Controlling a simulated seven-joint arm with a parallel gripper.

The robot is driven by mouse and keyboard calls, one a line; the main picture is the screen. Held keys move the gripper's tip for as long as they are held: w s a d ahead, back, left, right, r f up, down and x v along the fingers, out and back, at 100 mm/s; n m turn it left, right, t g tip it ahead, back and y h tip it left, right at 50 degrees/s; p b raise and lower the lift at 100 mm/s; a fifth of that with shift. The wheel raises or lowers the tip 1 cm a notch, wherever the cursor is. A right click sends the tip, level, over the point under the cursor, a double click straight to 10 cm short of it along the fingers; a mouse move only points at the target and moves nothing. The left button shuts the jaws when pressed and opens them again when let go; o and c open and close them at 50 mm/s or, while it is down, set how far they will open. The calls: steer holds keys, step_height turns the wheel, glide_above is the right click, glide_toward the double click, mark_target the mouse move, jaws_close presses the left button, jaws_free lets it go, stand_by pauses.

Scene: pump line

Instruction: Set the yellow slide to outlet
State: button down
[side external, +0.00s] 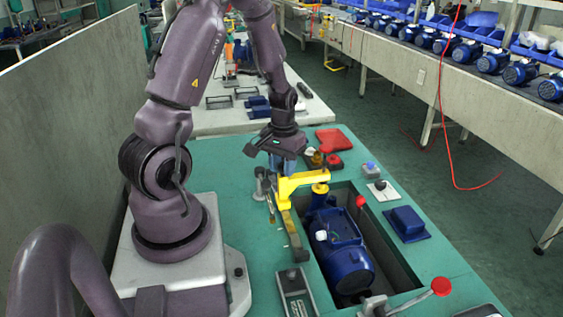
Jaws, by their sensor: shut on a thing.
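The yellow slide (302,181) is a bright yellow bracket at the upper left corner of the recessed pit. Its right end meets a round yellow cap by the blue pump (343,262), which lies in the pit. My gripper (284,168) points down at the slide's left end and is shut on it. The exact contact is small and partly hidden behind the slide. I cannot read any outlet marking at this size.
A red-knobbed lever (441,287) stands at the front right, and another red knob (361,201) rises by the pit. A blue box (407,222) and a blue button (370,168) sit right of the pit. A red block (333,140) lies behind.

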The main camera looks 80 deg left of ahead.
steer(key=c, duration=0.8)
jaws_free()
step_height(320, 180, up, 13)
steer(key=shift+r, duration=0.1)
steer(key=s+d+r+m+t, duration=0.1)
steer(key=d+r+m+t, duration=0.1)
steer(key=d, duration=0.5)
steer(key=s+d+r+m+t, duration=0.1)
steer(key=d+r+m, duration=0.3)
steer(key=d, duration=0.3)
steer(key=s+d+r+m+t, duration=0.2)
steer(key=d+r+m, duration=0.1)
steer(key=d, duration=0.5)
steer(key=shift+s+r+t, duration=0.1)
steer(key=shift+r+t, duration=0.2)
steer(key=shift+r, duration=0.55)
